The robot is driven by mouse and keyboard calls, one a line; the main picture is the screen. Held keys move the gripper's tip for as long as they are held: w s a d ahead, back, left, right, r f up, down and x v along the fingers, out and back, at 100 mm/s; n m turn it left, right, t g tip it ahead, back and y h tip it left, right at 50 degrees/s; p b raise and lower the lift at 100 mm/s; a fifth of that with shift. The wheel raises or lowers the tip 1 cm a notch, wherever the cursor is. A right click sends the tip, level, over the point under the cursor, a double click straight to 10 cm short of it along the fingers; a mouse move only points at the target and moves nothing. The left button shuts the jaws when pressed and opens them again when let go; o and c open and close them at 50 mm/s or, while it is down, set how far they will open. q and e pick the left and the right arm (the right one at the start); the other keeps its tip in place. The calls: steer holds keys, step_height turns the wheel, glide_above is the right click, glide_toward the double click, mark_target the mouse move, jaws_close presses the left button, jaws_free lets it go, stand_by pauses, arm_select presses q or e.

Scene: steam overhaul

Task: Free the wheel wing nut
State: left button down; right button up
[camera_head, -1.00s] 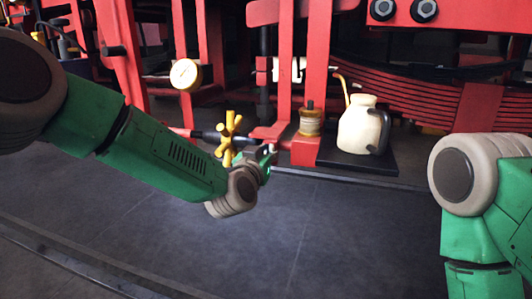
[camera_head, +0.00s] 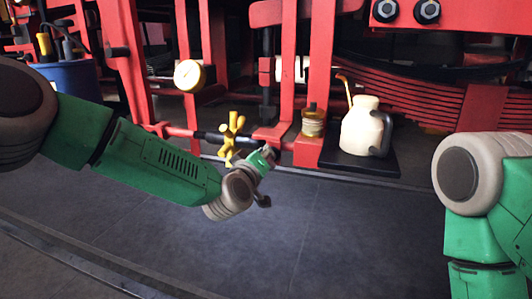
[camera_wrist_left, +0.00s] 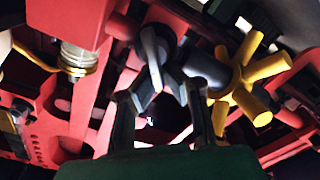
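The yellow spoked wheel (camera_head: 231,136) sits on a dark shaft low on the red frame. It also shows at the right of the left wrist view (camera_wrist_left: 246,82). A grey metal winged piece (camera_wrist_left: 152,52), seemingly the wing nut, shows left of the wheel, by the shaft. My left gripper (camera_head: 268,158) is just right of the wheel in the head view. The nut is not clear in the head view. My right gripper is out of view.
A cream oil can (camera_head: 360,128) stands on a dark tray (camera_head: 350,163) to the right. A blue bin (camera_head: 72,84) with tools stands at the left. The floor in front is clear.

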arm_select(q)
steer(key=shift+s+f+n+b, duration=0.1)
steer(key=shift+f+n+b, duration=0.55)
steer(key=shift+n, duration=1.6)
steer(key=shift+f+n+b, duration=0.45)
steer(key=shift+n+b, duration=0.4)
steer(key=shift+n, duration=1.35)
steer(key=shift+s+f+n+b, duration=0.1)
steer(key=shift+f+n+b, duration=0.55)
steer(key=shift+n, duration=1.6)
steer(key=shift+r, duration=0.1)
steer(key=c, duration=1.7)
jaws_free()
steer(key=shift+a+r, duration=0.1)
steer(key=shift+r, duration=0.15)
steer(key=shift+w+r, duration=0.1)
